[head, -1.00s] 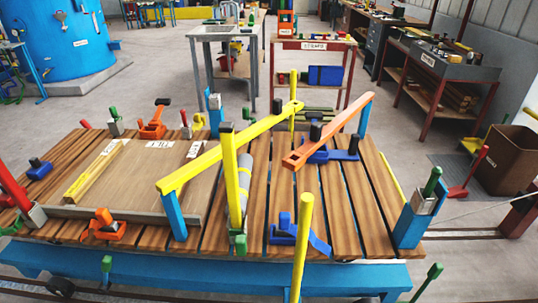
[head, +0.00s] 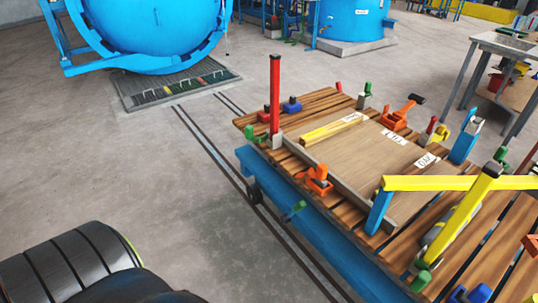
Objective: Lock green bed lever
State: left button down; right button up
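The slatted wooden bed (head: 322,98) on its blue frame (head: 300,232) runs from the upper middle to the lower right. Several green levers show on it. One green lever (head: 294,211) hangs on the near blue side. Another green lever (head: 367,89) stands on a grey block at the far edge. Another green handle (head: 420,281) is low at the right, at the foot of a yellow post. I cannot tell which is the task's lever, or whether any is locked. Neither of my grippers is in view.
A red post (head: 275,95) stands upright at the bed's left corner. A yellow bar (head: 450,183) crosses above the right part. Orange clamps (head: 316,180) sit around a wooden panel (head: 375,155). A blue autoclave (head: 155,30) stands at the back left.

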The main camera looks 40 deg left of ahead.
aim_at(294, 211)
jog(key=j+u, duration=0.1)
jog(key=u, duration=0.9)
jog(key=l+u, duration=0.2)
